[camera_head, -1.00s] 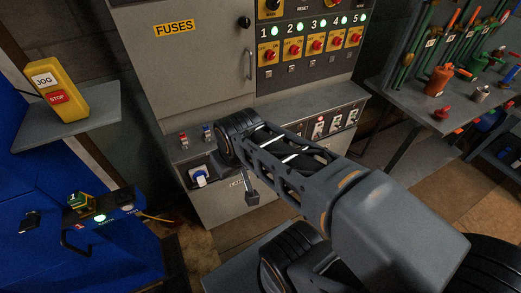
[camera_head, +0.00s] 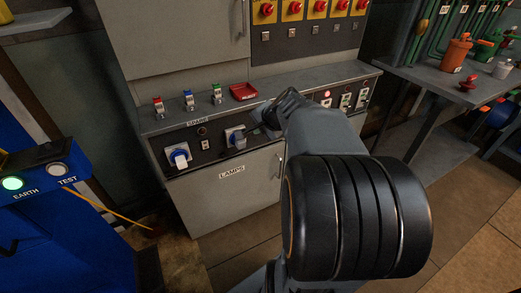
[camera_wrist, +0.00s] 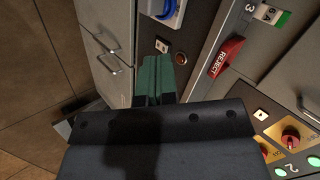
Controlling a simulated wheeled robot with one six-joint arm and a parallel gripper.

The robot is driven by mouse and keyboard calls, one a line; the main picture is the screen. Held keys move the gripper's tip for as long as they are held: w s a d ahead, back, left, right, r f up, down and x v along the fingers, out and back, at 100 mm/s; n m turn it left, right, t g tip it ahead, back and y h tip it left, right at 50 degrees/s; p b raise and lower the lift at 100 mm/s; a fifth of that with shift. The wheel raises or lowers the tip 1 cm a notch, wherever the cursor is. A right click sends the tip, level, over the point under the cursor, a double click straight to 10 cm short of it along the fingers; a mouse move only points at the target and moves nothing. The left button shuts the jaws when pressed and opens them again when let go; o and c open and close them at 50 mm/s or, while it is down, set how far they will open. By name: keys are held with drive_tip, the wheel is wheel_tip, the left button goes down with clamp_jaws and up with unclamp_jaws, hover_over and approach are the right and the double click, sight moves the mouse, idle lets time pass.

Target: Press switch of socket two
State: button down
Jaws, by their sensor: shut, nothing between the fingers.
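The second socket from the left (camera_head: 236,138) is on the dark panel and has a plug in it. Its blue body shows at the top of the wrist view (camera_wrist: 168,10). A small light-plated switch (camera_wrist: 162,46) lies beside it, with an unlit dark red lamp (camera_wrist: 181,58) nearby. In the head view my gripper and wrist hide this switch. My gripper (camera_wrist: 153,60) is shut and empty, its dark green fingertips pointing at the panel just short of the switch in the picture. Contact cannot be told. In the head view my gripper (camera_head: 268,122) is right of the second socket.
The first socket (camera_head: 178,156) holds a white and blue plug. A red REJECT tray (camera_head: 244,91) and several small coloured-top parts (camera_head: 188,98) stand on the ledge above. Further switches (camera_head: 345,100) with a lit red lamp are to the right. Cabinet handles (camera_wrist: 108,62) stick out below.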

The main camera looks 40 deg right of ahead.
drive_tip(key=d+f+m+t+h+b, duration=0.1)
drive_tip(key=d+f+m+b, duration=0.3)
drive_tip(key=d, duration=0.4)
wheel_tip(320, 180, down, 2)
drive_tip(key=shift+w+d+f+m+h+b, duration=0.15)
drive_tip(key=shift+w+m+h+b, duration=0.2)
drive_tip(key=shift+b, duration=0.2)
drive_tip(key=shift+s, duration=0.1)
drive_tip(key=w+f+b, duration=0.1)
drive_tip(key=w+f, duration=0.2)
drive_tip(key=w, duration=0.3)
drive_tip(key=w+d+f+b, duration=0.1)
drive_tip(key=w+f+b, duration=0.1)
drive_tip(key=w, duration=0.3)
drive_tip(key=shift+w+d+f, duration=0.25)
drive_tip(key=shift+w+f, duration=0.1)
drive_tip(key=shift+f, duration=0.05)
